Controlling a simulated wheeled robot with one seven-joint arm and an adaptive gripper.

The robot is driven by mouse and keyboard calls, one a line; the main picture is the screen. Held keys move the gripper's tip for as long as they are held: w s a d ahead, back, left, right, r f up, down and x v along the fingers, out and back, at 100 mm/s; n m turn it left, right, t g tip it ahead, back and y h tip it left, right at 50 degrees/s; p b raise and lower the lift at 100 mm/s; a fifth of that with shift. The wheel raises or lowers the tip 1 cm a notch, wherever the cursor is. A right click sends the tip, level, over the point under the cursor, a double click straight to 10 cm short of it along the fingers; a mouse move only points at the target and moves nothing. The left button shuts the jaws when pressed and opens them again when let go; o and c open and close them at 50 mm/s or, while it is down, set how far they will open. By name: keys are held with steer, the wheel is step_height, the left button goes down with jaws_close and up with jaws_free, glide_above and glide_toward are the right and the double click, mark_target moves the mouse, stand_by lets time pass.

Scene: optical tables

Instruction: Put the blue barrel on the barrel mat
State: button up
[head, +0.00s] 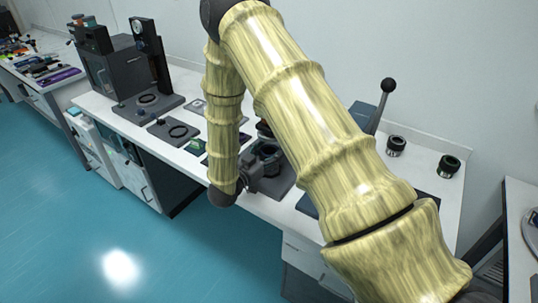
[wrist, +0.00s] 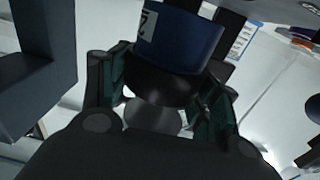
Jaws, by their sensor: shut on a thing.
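The blue barrel (wrist: 182,40) fills the upper middle of the wrist view, with a dark blue band, a pale label and a black lower part. My gripper (wrist: 163,92) is shut on it, one finger on each side of the black part. In the head view my gripper (head: 262,168) is beside the front edge of the white table, by a dark plate. The arm hides much of this area, and I cannot make out the barrel clearly there. I cannot tell which dark mat or plate is the barrel mat.
A dark plate with a ring (head: 173,131) lies left of the arm, near a tall black instrument (head: 150,55). Two black cylindrical parts (head: 396,146) (head: 449,166) stand at the right, near a lever with a ball knob (head: 388,86). The teal floor (head: 110,220) is clear.

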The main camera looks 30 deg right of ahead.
steer(key=shift+w+d, duration=0.25)
steer(key=shift+w, duration=0.1)
steer(key=shift+w+d+f+p, duration=0.2)
steer(key=shift+f+p, duration=0.2)
steer(key=shift+f, duration=0.15)
steer(key=shift+w+d+f+p, duration=0.1)
steer(key=shift+w+f+p, duration=0.05)
steer(key=shift+f+p, duration=0.35)
steer(key=shift+a+f, duration=0.1)
steer(key=shift+f, duration=0.15)
steer(key=shift+c, duration=0.6)
steer(key=shift+s+f, duration=0.1)
steer(key=shift+f, duration=0.25)
steer(key=o, duration=1)
steer(key=shift+a, duration=0.1)
steer(key=o, duration=0.3)
steer(key=shift+f, duration=0.1)
